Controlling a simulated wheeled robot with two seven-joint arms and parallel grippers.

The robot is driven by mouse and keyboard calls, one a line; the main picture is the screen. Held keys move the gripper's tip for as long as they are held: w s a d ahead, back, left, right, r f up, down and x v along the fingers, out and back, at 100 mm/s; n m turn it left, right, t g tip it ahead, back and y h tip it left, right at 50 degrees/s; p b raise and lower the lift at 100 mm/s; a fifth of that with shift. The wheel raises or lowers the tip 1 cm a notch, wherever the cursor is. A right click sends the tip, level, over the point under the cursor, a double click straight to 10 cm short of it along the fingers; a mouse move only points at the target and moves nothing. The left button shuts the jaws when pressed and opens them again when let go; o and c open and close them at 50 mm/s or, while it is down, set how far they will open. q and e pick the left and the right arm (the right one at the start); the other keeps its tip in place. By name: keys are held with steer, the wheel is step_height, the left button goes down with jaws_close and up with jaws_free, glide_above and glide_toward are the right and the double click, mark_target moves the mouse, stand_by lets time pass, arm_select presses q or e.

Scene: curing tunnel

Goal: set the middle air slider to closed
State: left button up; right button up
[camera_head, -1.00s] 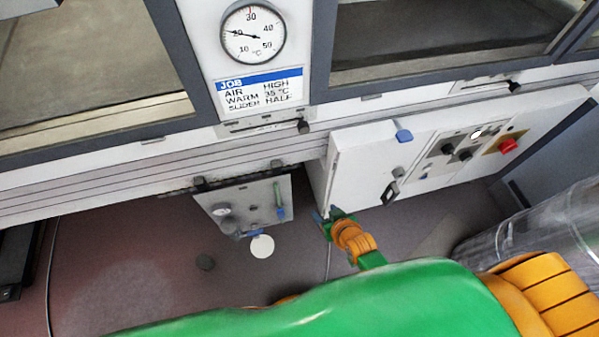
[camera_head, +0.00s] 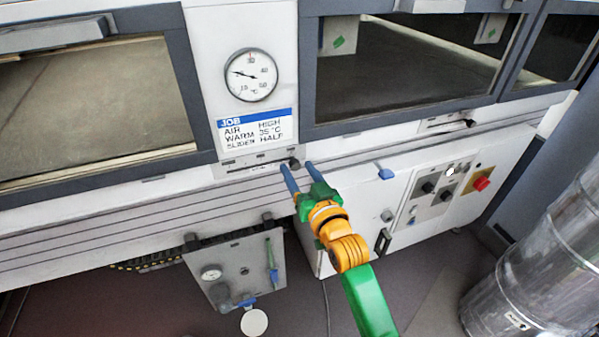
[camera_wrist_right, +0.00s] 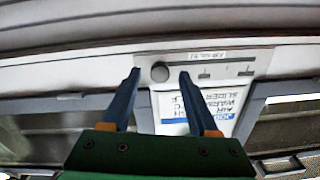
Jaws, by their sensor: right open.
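The middle air slider (camera_head: 252,163) is a pale plate with a slot under the job card in the head view. Its dark round knob (camera_head: 294,163) stands at the plate's right end. In the right wrist view, which is upside down, the knob (camera_wrist_right: 160,72) is at the plate's left end. My right gripper (camera_head: 297,168) is open, with its blue fingertips up at the knob. In the wrist view the knob appears between the fingers of this gripper (camera_wrist_right: 160,76); whether they touch it I cannot tell. My left gripper is not in view.
A dial gauge (camera_head: 250,75) and the job card (camera_head: 256,131) are above the slider. Another slider (camera_head: 447,125) is to the right. A white control cabinet (camera_head: 405,200) with a blue latch and red knob is below right. A small gauge panel (camera_head: 235,270) hangs below left.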

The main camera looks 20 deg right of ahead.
steer(key=shift+f, duration=0.1)
jaws_close()
stand_by(1.2)
